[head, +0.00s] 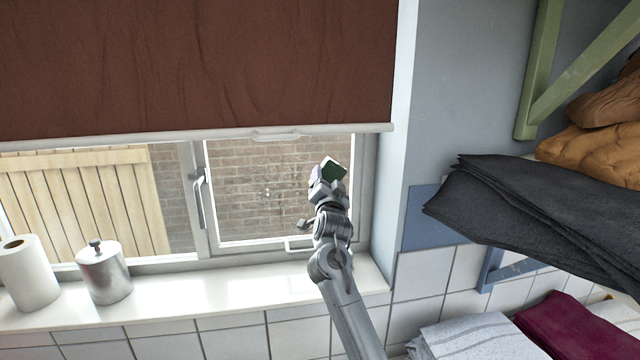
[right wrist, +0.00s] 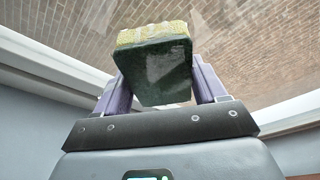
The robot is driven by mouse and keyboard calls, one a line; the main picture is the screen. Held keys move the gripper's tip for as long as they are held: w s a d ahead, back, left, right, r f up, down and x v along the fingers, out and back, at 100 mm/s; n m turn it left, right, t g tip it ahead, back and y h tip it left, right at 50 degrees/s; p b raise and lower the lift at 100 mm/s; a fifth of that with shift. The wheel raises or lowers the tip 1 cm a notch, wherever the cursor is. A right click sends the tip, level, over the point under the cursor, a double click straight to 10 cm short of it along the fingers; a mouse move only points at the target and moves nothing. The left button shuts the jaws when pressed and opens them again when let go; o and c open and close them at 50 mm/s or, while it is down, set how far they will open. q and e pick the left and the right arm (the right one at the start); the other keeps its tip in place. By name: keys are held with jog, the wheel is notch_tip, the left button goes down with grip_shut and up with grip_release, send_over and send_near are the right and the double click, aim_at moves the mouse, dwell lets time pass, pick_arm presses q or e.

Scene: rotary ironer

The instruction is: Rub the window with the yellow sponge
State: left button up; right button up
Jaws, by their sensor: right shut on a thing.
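My right gripper (right wrist: 155,95) is shut on the sponge, with one finger on each side of it. In the right wrist view the sponge (right wrist: 155,65) shows a dark green face, with a yellow layer (right wrist: 152,33) at its far edge. In the head view the sponge (head: 333,171) is a small dark green block at the tip of my raised right arm. It is in front of the right pane of the window (head: 255,185). I cannot tell whether the sponge touches the glass. My left gripper is not in view.
A brown blind (head: 200,65) covers the window's upper part. A paper roll (head: 30,275) and a metal canister (head: 104,272) stand on the sill (head: 200,295) at left. Dark folded cloth (head: 540,215) juts out from the right. The sill's middle is clear.

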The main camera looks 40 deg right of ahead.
aim_at(283, 177)
jog(key=shift+d, duration=0.1)
jog(key=shift+w+f, duration=0.1)
jog(key=shift+w+a+p, duration=0.35)
jog(key=shift+w+a, duration=0.55)
jog(key=shift+a, duration=0.5)
jog(key=shift+w+a+p, duration=0.3)
jog(key=shift+w+a, duration=0.55)
jog(key=shift+a, duration=0.5)
jog(key=shift+w+a+p, duration=0.35)
jog(key=shift+w+a, duration=0.55)
jog(key=shift+a, duration=0.5)
jog(key=shift+w+a, duration=0.7)
jog(key=shift+a, duration=0.3)
